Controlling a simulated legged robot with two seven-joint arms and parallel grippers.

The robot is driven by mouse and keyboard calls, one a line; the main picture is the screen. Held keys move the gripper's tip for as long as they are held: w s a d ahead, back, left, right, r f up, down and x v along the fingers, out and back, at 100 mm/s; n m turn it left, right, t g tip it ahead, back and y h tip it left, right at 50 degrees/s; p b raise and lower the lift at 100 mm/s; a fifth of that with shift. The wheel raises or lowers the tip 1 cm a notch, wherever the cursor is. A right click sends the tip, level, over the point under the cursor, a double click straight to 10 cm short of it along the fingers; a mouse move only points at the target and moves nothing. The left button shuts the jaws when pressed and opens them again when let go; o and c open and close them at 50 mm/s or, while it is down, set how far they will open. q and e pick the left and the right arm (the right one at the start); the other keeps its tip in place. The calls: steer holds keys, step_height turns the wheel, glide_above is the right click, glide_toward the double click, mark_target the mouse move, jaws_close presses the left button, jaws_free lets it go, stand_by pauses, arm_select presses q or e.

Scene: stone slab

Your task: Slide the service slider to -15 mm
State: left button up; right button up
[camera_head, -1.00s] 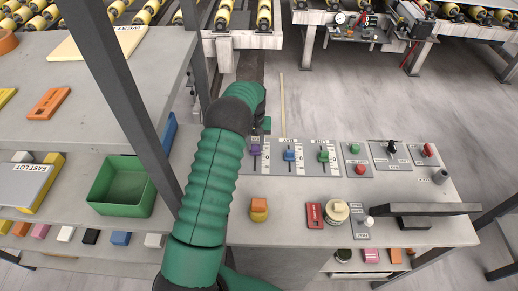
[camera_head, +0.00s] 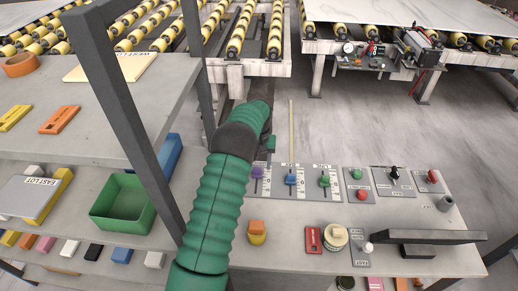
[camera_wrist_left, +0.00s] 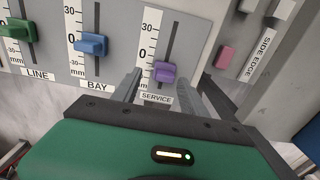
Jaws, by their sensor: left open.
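The service slider's purple knob (camera_head: 258,172) is the leftmost of three sliders on the console in the head view. In the left wrist view the purple knob (camera_wrist_left: 165,72) stands above the SERVICE label (camera_wrist_left: 157,98), on the lower part of its slot, seemingly below the 0 mark; the exact reading is unclear. My left gripper (camera_wrist_left: 168,84) is open, one finger on each side of the knob in the picture. I cannot tell whether they touch it. In the head view my green arm hides most of the left gripper (camera_head: 271,143). My right gripper is not in view.
The blue BAY knob (camera_wrist_left: 91,45) and green LINE knob (camera_wrist_left: 22,31) sit beside it. A pink block (camera_wrist_left: 225,57) lies near a SIDE EDGE label. Shelves with a green bin (camera_head: 122,209) and a dark post (camera_head: 125,105) stand left of my arm.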

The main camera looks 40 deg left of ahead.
arm_select(q)
step_height(320, 180, up, 9)
steer(key=a, duration=0.2)
step_height(320, 180, up, 5)
glide_above(258, 168)
steer(key=s+d+f+m+t, duration=0.1)
steer(key=s+d+f+m, duration=0.15)
steer(key=d, duration=0.75)
steer(key=s+d+f+m+t, duration=0.1)
steer(key=s+d+f+m, duration=0.15)
steer(key=d, duration=0.75)
steer(key=s+d+f+m, duration=0.3)
steer(key=s+d, duration=0.6)
steer(key=s, duration=0.4)
steer(key=shift+s+d+f+t, duration=0.3)
steer(key=shift+s+d+f, duration=0.1)
steer(key=shift+f, duration=0.15)
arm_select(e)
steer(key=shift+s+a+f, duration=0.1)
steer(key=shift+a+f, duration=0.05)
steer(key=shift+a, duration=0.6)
arm_select(q)
steer(key=shift+w, duration=0.2)
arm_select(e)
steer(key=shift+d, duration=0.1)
